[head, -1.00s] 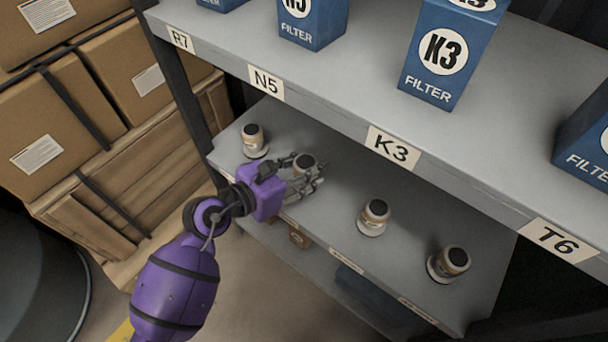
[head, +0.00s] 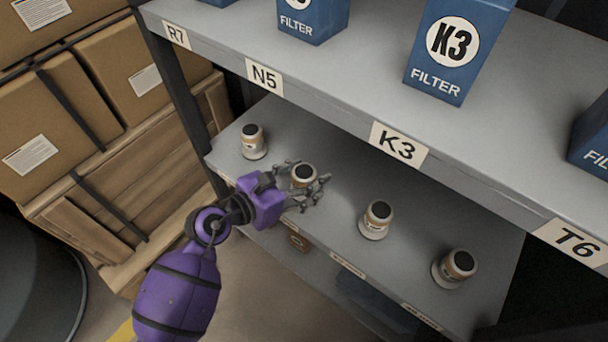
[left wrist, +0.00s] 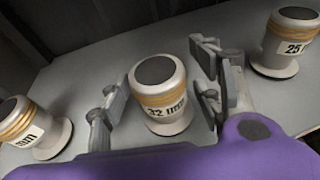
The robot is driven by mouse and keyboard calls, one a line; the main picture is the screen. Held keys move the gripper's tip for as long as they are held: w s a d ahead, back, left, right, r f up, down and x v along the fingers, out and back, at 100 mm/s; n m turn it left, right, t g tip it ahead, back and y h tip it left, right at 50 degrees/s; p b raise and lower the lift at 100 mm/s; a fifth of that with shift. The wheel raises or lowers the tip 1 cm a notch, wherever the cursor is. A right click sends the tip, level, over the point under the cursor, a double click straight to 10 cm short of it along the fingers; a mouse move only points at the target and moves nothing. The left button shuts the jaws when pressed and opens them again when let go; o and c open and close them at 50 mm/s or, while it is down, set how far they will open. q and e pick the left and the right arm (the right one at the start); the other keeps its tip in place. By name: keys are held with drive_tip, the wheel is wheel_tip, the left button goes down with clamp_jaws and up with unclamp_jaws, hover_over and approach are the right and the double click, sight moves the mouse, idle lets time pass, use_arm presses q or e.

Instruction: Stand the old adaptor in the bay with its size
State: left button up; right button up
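Several white-and-tan adaptors with dark tops stand upright on the lower shelf (head: 335,240). My left gripper (head: 306,186) is open around the second adaptor from the left (head: 303,174), which is marked 32 mm in the left wrist view (left wrist: 158,95). Its fingers (left wrist: 160,105) are on both sides of it, with gaps visible. Another adaptor (head: 253,142) stands to the left. Two more, one nearer (head: 376,218) and one farther right (head: 457,266), stand to the right. In the left wrist view the right-hand adaptor (left wrist: 285,42) reads 25. I cannot tell which adaptor is the old one. My right gripper is not in view.
The upper shelf (head: 330,85) overhangs, with labels R7, N5, K3 and T6 and blue filter boxes (head: 455,50). Small labels (head: 347,265) line the lower shelf's front edge, too small to read. Strapped cartons (head: 60,115) stand at the left.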

use_arm(q)
drive_tip(key=shift+r, duration=0.1)
drive_tip(key=shift+s+a+r, duration=0.1)
drive_tip(key=shift+s+a, duration=0.05)
drive_tip(key=shift+a, duration=0.05)
drive_tip(key=p+v, duration=0.1)
drive_tip(key=v, duration=1)
drive_tip(key=shift+s+a, duration=0.2)
drive_tip(key=shift+r, duration=0.1)
